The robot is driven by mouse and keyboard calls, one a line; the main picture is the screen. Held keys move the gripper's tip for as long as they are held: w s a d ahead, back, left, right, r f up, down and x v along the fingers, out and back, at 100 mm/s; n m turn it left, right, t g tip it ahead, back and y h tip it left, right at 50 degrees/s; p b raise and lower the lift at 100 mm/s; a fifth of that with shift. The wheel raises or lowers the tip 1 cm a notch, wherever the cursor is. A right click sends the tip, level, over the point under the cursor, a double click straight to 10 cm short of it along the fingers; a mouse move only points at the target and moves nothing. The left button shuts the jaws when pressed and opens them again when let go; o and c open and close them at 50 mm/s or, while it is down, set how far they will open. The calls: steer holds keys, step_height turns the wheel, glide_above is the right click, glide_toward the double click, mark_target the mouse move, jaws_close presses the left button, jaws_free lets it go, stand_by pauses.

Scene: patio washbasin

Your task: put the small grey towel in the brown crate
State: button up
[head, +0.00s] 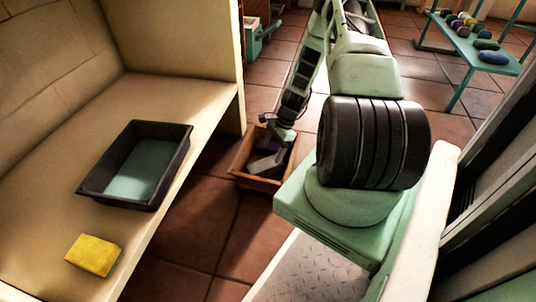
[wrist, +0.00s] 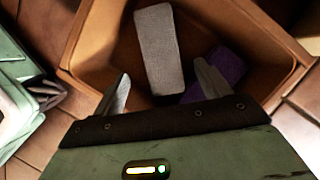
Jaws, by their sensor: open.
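The small grey towel (wrist: 159,48) is a pale folded block inside the brown crate (wrist: 95,50) in the wrist view. One end of it lies between my fingertips, with gaps on both sides. My gripper (wrist: 162,82) is open above the crate, its fingers apart and not closed on the towel. In the head view the crate (head: 259,183) stands on the floor beside the bench, with a grey shape in it that looks like the towel (head: 266,165). My wrist partly covers the crate there.
A purple item (wrist: 226,72) lies in the crate beside the towel. A black tray (head: 180,165) and a yellow sponge (head: 95,255) sit on the beige bench (head: 60,220) at left. A green rack (head: 465,45) with several rolled items stands at back right. Tiled floor is open behind.

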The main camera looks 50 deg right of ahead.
steer(key=shift+p+v, duration=0.45)
steer(key=shift+v, duration=1.1)
steer(key=w+a+r+n+g+h, duration=0.1)
steer(key=w+a+r+n+h, duration=0.1)
steer(key=a+r+n, duration=0.85)
steer(key=w+a+r+n+h, duration=0.15)
steer(key=a+r+n, duration=0.5)
steer(key=r, duration=0.75)
steer(key=s+a+r+n+p, duration=0.45)
steer(key=s+a+r, duration=0.2)
steer(key=a, duration=0.35)
steer(key=s+a+r+n+g+p, duration=0.1)
steer(key=s+a+r+n+p, duration=0.2)
steer(key=s+a+r+n, duration=0.4)
steer(key=s+a+r+n+p, duration=0.3)
steer(key=s+a+r, duration=0.4)
steer(key=a, duration=0.5)
step_height(320, 180, up, 37)
steer(key=w+p, duration=0.1)
steer(key=p, duration=3.5)
steer(key=shift+w+d+m+p, duration=0.15)
steer(key=shift+w+m+p, duration=0.15)
steer(key=shift+m, duration=0.05)
